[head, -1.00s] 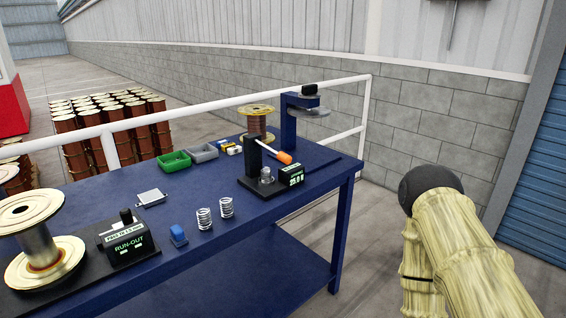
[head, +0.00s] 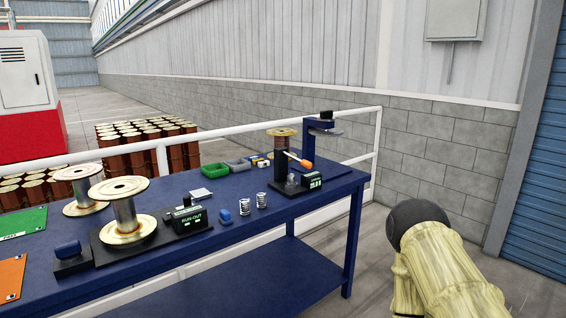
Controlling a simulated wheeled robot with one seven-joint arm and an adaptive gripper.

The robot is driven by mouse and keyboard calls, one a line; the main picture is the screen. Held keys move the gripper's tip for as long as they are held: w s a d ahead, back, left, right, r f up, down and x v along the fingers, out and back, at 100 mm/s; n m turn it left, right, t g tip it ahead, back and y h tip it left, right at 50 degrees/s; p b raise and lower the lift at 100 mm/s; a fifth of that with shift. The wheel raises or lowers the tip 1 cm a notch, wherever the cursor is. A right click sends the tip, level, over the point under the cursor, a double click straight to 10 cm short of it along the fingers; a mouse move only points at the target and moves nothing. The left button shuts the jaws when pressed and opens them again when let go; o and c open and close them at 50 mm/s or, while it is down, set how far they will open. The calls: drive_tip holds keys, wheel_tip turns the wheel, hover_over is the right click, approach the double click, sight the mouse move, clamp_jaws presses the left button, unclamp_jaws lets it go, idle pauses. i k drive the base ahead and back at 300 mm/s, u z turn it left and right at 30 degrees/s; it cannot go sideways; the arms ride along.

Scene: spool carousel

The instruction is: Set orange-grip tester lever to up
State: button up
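The tester (head: 297,184) stands near the right end of the blue table, with a black base, a black post and a small lit green display. Its lever has an orange grip (head: 306,164) at the right end. The lever slants down to the right from the post, with the grip lower than the pivot. My arm shows at the lower right, well apart from the tester and to the right of the table. My gripper is not in view.
Two springs (head: 261,201) and a blue block (head: 225,216) stand on the table (head: 270,232) left of the tester. A run-out unit with a spool (head: 126,214) is further left. A white rail (head: 240,128) runs behind.

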sight(305, 164)
drive_tip(key=u, duration=0.7)
drive_tip(key=i, duration=1.05)
drive_tip(key=z, duration=0.2)
